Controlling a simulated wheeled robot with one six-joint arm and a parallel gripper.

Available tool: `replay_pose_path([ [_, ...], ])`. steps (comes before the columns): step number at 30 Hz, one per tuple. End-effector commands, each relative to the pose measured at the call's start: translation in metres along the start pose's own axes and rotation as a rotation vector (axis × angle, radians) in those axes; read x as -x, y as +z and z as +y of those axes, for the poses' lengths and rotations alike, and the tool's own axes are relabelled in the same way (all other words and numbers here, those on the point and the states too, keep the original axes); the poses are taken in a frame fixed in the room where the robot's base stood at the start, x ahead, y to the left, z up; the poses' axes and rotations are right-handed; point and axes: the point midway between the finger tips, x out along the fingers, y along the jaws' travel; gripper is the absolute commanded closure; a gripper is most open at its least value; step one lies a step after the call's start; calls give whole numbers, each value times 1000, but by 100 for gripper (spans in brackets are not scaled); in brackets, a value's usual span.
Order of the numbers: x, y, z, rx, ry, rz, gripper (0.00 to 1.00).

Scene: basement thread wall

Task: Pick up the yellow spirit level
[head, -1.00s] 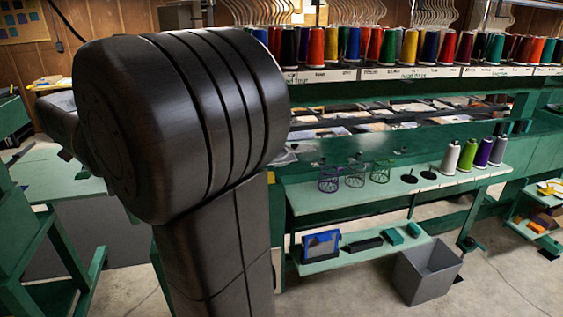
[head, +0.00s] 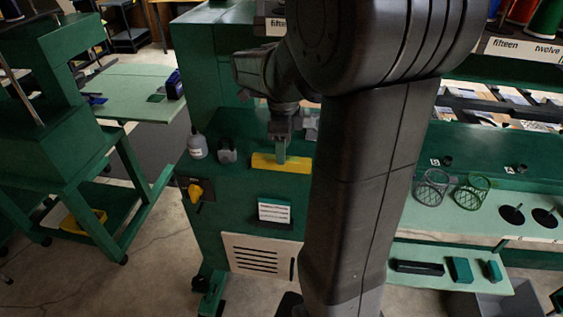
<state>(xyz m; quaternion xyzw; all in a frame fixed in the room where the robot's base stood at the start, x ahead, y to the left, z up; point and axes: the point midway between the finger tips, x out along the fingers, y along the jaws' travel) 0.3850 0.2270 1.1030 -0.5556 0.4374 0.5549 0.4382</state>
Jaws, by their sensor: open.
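The yellow spirit level (head: 298,166) is a long yellow bar lying level at the top edge of the green machine cabinet's front, left of my arm in the head view. My gripper (head: 281,154) points down right at the bar's middle and covers part of it. The jaws are open. Whether the fingers straddle or touch the bar cannot be told from this view. My large dark arm link hides what lies to the right of the level.
A grey-white bottle (head: 197,146) and a dark rounded item (head: 227,151) stand left of the level. A yellow knob (head: 195,192) sits on the cabinet front. Wire baskets (head: 431,188) stand on the right shelf. Bare floor lies at lower left.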

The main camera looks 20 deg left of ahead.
Motion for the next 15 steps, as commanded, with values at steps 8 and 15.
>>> replay_pose_path([
  [8, -36, 3, 3, 0, 2, 2, 51],
  [15, -40, 4, 3, 0, 0, 0, 51],
])
